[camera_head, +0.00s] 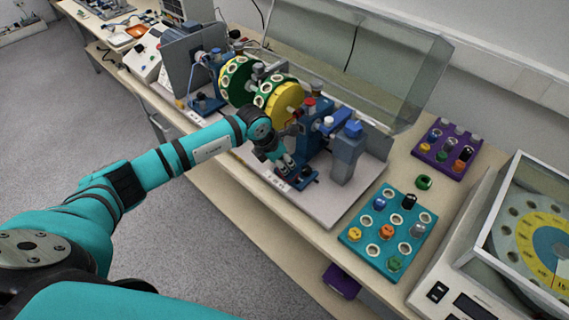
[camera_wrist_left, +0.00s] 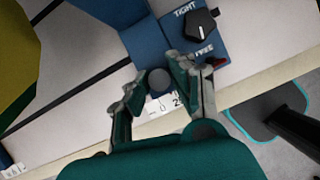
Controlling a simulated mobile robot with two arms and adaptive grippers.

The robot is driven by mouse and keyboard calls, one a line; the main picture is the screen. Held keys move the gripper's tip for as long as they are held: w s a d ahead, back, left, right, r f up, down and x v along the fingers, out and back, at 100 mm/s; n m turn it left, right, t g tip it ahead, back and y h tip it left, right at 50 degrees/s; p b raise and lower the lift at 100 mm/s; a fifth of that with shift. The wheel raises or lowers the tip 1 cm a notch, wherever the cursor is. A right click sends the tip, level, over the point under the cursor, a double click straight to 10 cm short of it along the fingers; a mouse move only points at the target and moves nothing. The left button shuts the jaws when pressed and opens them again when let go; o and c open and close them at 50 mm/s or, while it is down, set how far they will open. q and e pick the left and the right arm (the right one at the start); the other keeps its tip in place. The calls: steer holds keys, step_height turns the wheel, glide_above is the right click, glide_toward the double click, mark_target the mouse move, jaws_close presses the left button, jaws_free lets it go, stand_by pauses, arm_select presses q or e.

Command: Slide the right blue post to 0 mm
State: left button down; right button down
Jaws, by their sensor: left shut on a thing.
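A grey round knob (camera_wrist_left: 159,81) sits at the near end of the foot. My left gripper (camera_head: 285,167) is low at the post's front; in the wrist view its fingers (camera_wrist_left: 160,84) are shut on the grey knob. A white scale label with a partly hidden number lies just past the knob. My right gripper is out of view.
A raised clear cover (camera_head: 400,62) leans behind the machine. A green and yellow drum (camera_head: 280,99) is left of the post. A teal tray (camera_head: 358,234) and a purple tray (camera_head: 433,155) of coloured parts stand to the right.

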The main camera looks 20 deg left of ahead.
arm_select(q)
steer(key=shift+w+a+f+b, duration=0.1)
steer(key=shift+w+a+b, duration=0.2)
steer(key=shift+a, duration=0.3)
steer(key=shift+w+a+b, duration=0.15)
steer(key=shift+a+b, duration=0.1)
steer(key=shift+a, duration=0.35)
steer(key=shift+r, duration=0.2)
steer(key=c, duration=1.1)
jaws_free()
steer(key=shift+a+f, duration=0.1)
steer(key=shift+a, duration=0.05)
steer(key=shift+c, duration=0.2)
steer(key=shift+r, duration=0.2)
steer(key=v, duration=1.1)
steer(key=shift+s+r, duration=0.2)
steer(key=shift+r, duration=0.05)
